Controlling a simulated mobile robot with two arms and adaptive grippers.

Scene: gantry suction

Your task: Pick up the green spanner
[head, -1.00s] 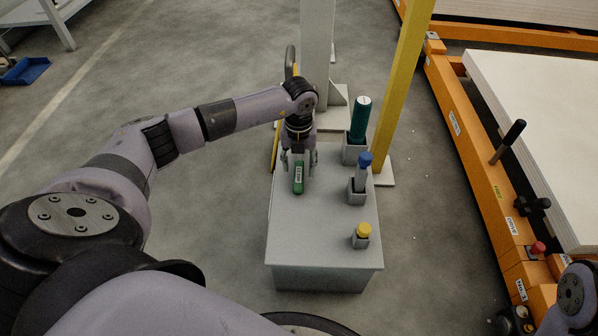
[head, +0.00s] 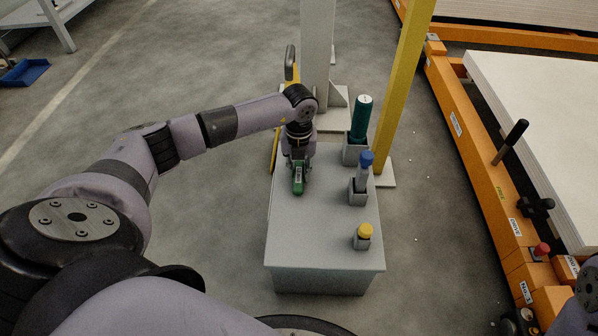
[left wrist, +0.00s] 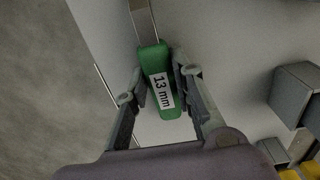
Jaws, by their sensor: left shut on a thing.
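The green spanner (head: 298,187) lies at the far left part of the grey cabinet top (head: 315,235). In the left wrist view its green handle (left wrist: 158,85) carries a white "13 mm" label, and a metal shank runs from it to the top edge. My left gripper (head: 299,172) points down over the spanner. In the left wrist view its two fingers (left wrist: 160,92) are shut on the green handle, one on each side. The spanner looks at or very near the cabinet top; I cannot tell whether it is lifted. My right gripper is out of view.
On the cabinet's right side stand a dark green cylinder (head: 361,119), a blue-topped tool (head: 365,167) and a yellow-capped item (head: 364,231) in grey holders. A yellow post (head: 402,85) and a grey column (head: 317,50) rise behind. An orange frame (head: 475,150) borders the right.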

